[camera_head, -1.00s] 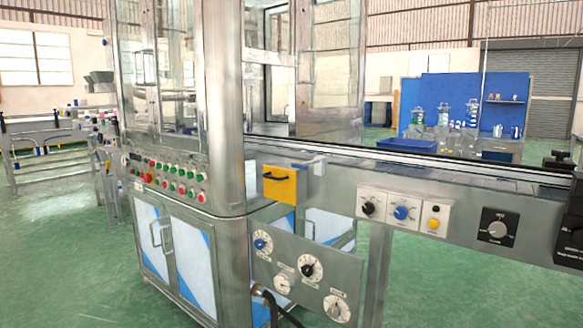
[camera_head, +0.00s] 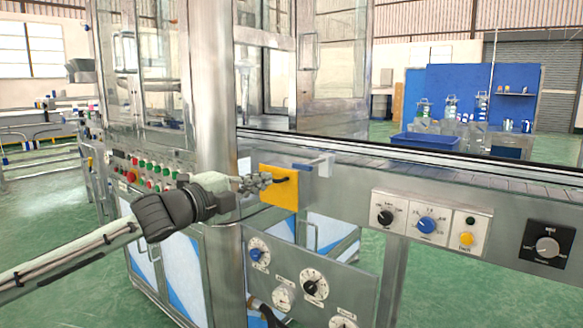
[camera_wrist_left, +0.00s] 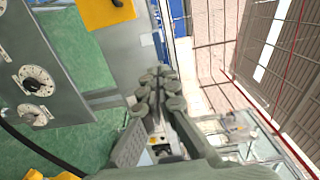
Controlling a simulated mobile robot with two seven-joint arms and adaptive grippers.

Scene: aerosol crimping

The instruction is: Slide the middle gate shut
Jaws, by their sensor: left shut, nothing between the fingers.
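A yellow plate with a black handle (camera_head: 279,192) is on the machine's front, just below the conveyor edge. It also shows at the top of the left wrist view (camera_wrist_left: 100,14). My left gripper (camera_head: 262,182) is shut and empty, its tips in front of the plate's left part near the handle in the head view. I cannot tell whether they touch. In the left wrist view the shut fingers (camera_wrist_left: 160,88) are apart from the plate. A small pale bracket (camera_head: 321,165) sits right of the plate. I cannot tell which part is the middle gate. My right gripper is not in view.
The steel column (camera_head: 213,90) and glazed enclosure rise behind my left arm. A button panel (camera_head: 150,173) is at the left. A dial panel (camera_head: 300,282) hangs below the plate. Control boxes (camera_head: 430,222) line the conveyor front (camera_head: 520,190). Open green floor lies at the left.

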